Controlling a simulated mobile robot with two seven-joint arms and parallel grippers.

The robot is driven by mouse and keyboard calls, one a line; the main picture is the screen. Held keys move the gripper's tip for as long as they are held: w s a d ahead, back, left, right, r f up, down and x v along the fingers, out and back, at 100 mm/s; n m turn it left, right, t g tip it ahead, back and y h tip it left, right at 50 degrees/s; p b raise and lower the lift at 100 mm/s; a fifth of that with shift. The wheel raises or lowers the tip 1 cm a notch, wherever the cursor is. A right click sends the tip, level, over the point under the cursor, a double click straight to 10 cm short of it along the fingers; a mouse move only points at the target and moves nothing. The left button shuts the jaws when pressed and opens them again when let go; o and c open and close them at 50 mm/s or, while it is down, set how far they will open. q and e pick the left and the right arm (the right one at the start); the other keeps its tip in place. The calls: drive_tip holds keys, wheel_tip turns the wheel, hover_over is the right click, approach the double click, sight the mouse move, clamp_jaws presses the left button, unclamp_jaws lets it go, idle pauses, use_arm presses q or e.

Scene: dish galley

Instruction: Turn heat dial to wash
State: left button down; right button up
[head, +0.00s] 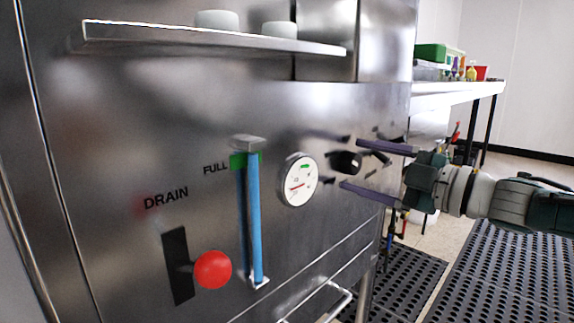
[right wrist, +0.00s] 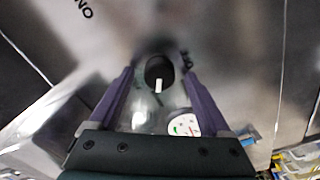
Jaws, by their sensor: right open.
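The heat dial (head: 347,162) is a round black knob on the steel front panel, right of the gauge. In the right wrist view the dial (right wrist: 156,70) shows a white mark pointing toward the bottom of the picture. My right gripper (head: 352,165) is open, with one purple finger above the dial and one below it. In the wrist view the fingers stand on either side of the knob, with gaps visible. I cannot tell whether the fingertips touch the panel. No wash marking is readable. My left gripper is not in view.
A round gauge (head: 298,180) sits close left of the dial. A shelf (head: 215,38) juts out above. A white table (head: 455,93) stands behind at the right.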

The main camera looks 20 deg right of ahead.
drive_tip(key=p+v, duration=0.3)
drive_tip(key=v, duration=0.6)
drive_tip(key=shift+s, duration=0.2)
drive_tip(key=shift+r, duration=0.1)
drive_tip(key=s+a+r+m+g+h+p, duration=0.3)
drive_tip(key=a+r+m+h+p, duration=0.6)
drive_tip(key=p, duration=1)
drive_tip(key=s+a+r+m+g+y+p, duration=0.1)
drive_tip(key=s+a+r+m+g+p, duration=0.3)
drive_tip(key=s+r+p, duration=0.7)
drive_tip(key=s+a+r+m+g+y+p, duration=0.15)
drive_tip(key=s+a+r+g+p, duration=0.4)
drive_tip(key=s+r+p, duration=0.55)
wheel_tip(320, 180, up, 35)
drive_tip(key=d+p, duration=0.1)
drive_tip(key=p, duration=3.4)
drive_tip(key=shift+w, duration=0.35)
